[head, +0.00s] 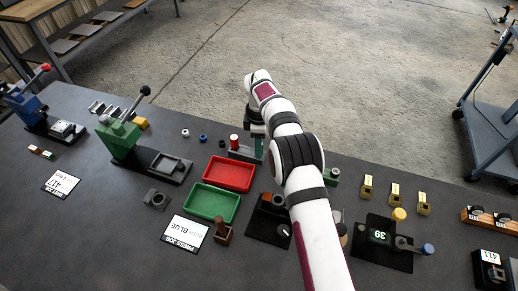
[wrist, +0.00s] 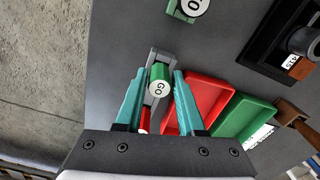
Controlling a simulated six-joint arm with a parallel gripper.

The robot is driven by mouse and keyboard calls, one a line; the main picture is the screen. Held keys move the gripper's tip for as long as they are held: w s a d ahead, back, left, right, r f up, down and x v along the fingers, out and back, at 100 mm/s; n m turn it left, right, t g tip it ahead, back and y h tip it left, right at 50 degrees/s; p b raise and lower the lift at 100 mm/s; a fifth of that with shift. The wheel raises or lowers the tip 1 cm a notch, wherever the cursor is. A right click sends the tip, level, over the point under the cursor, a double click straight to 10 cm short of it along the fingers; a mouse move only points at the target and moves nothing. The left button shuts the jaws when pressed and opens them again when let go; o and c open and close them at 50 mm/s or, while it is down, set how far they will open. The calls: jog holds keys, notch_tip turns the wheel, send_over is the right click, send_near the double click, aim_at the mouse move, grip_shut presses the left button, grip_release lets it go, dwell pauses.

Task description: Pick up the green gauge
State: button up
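The green gauge (wrist: 159,80) is a short cylinder with a white "GO" label on its end. In the wrist view it stands at a grey holder (wrist: 150,60), with a red gauge (wrist: 144,120) farther along the same holder. In the head view the red gauge (head: 234,142) shows at the holder's left end, and my arm largely hides the green one. My gripper (wrist: 160,73) is open, its two teal fingers on either side of the green gauge. A gap shows beside it; whether either finger touches it I cannot tell.
A red tray (head: 229,174) and a green tray (head: 212,203) lie close to the holder. A green block with a round white label (wrist: 190,8) stands on the other side. A green press (head: 125,135) with a raised lever stands to the left.

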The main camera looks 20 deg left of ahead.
grip_shut()
jog(key=shift+r, duration=0.1)
jog(key=shift+r, duration=0.25)
notch_tip(320, 180, up, 4)
jog(key=shift+d+f, duration=0.1)
jog(key=shift+d, duration=0.05)
jog(key=d+r, duration=0.6)
jog(key=d, duration=0.5)
jog(key=s+r+n, duration=0.2)
jog(key=s+n, duration=0.4)
jog(key=s, duration=0.9)
jog(key=shift+a, duration=0.4)
